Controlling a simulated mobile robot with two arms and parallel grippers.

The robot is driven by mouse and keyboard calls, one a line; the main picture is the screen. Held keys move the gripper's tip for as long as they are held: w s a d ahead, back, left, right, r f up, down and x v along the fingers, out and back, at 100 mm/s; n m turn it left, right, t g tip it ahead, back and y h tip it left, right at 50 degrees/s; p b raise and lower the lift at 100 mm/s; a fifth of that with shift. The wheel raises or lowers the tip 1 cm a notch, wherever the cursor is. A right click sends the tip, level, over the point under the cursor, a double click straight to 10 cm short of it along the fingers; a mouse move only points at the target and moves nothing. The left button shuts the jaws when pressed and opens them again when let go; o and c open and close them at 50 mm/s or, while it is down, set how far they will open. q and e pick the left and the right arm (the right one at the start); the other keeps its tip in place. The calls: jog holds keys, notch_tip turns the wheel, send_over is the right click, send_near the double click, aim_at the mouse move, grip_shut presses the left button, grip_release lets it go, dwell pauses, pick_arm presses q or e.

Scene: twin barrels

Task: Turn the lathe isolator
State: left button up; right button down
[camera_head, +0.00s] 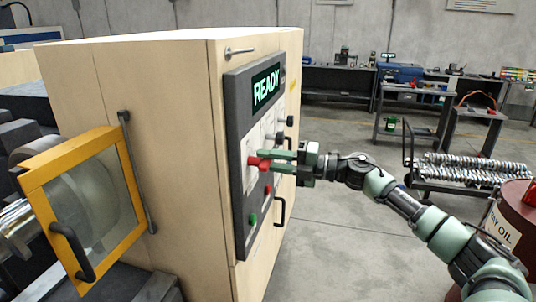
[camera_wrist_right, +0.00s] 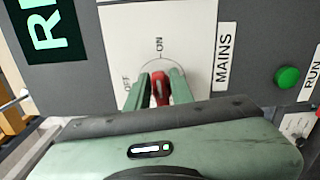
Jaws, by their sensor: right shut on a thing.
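The lathe isolator is a red handle (camera_head: 254,162) on the grey control panel (camera_head: 237,150), on the side of the pale cabinet. In the right wrist view the red handle (camera_wrist_right: 160,88) sits on a white plate with ON above it, OFF to its left and a MAINS label (camera_wrist_right: 225,56) to its right. Its visible end points roughly up towards ON. My right gripper (camera_head: 268,160) is shut on the handle; its green fingers (camera_wrist_right: 160,82) stand on both sides and hide part of it. My left gripper is not in view.
A green display (camera_head: 266,87) on the panel reads READY. Green (camera_head: 253,219) and red buttons and a black handle (camera_head: 280,211) are close to my right gripper. A yellow-framed guard (camera_head: 84,205) stands left. A drum (camera_head: 515,215) stands right. Floor between is clear.

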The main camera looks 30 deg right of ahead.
jog(key=shift+m+p, duration=0.3)
jog(key=shift+m, duration=0.3)
jog(key=shift+f, duration=0.1)
jog(key=c, duration=1.4)
grip_release()
jog(key=shift+f, duration=0.1)
jog(key=shift+s+d+f+b, duration=0.1)
jog(key=shift+s+d+b, duration=0.15)
jog(key=shift+d+b, duration=0.05)
jog(key=b+v, duration=0.4)
jog(key=v, duration=0.3)
